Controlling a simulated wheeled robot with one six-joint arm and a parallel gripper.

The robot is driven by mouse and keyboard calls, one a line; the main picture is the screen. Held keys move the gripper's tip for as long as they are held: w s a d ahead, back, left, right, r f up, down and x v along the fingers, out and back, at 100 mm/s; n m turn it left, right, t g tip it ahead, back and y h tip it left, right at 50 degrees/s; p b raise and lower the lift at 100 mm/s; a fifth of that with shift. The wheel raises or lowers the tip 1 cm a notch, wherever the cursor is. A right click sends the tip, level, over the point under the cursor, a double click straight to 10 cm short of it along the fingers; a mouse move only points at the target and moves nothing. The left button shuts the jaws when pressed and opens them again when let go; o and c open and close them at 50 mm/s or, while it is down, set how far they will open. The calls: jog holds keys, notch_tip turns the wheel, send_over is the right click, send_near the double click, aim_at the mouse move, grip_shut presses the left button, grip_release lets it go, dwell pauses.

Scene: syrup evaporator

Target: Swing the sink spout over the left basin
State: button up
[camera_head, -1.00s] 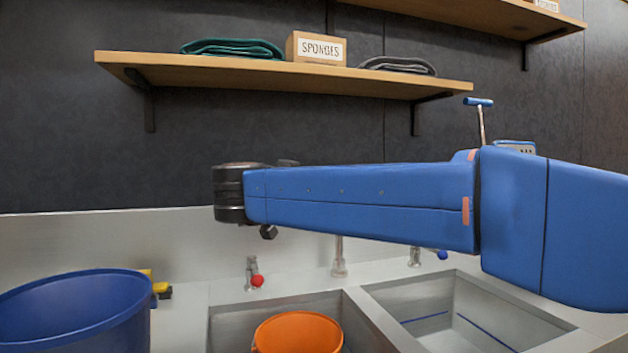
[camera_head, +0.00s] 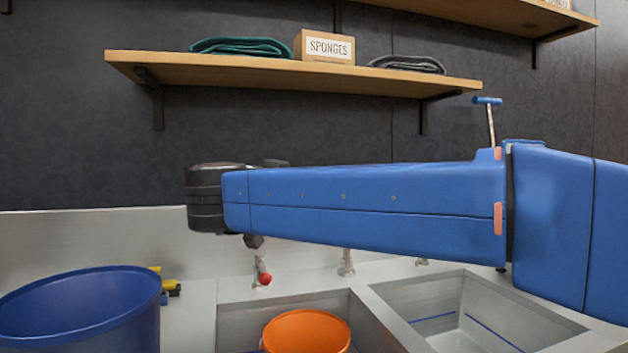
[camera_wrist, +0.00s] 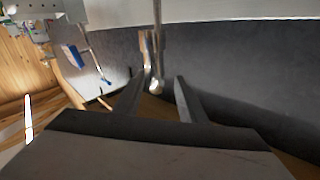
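The base of the sink spout (camera_head: 346,264) stands behind the basins in the head view; its upper part is hidden behind my blue arm. The left basin (camera_head: 234,325) holds an orange bucket (camera_head: 306,332). The right basin (camera_head: 400,290) shows no bucket. In the wrist view a thin metal pipe with a rounded end, apparently the spout (camera_wrist: 157,60), shows between and beyond the fingertips of my gripper (camera_wrist: 157,88). The two dark fingers are apart. I see no clear contact with the pipe. The head view does not show the fingers.
A tap with a red knob (camera_head: 265,279) stands left of the spout. A large blue bucket (camera_head: 80,310) is at the left, with yellow-and-black items (camera_head: 170,288) beside it. A shelf (camera_head: 290,70) with cloths and a sponge box (camera_head: 325,48) hangs above my arm.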

jog(key=v, duration=1.1)
jog(key=shift+s+a, duration=0.1)
jog(key=shift+a, duration=0.05)
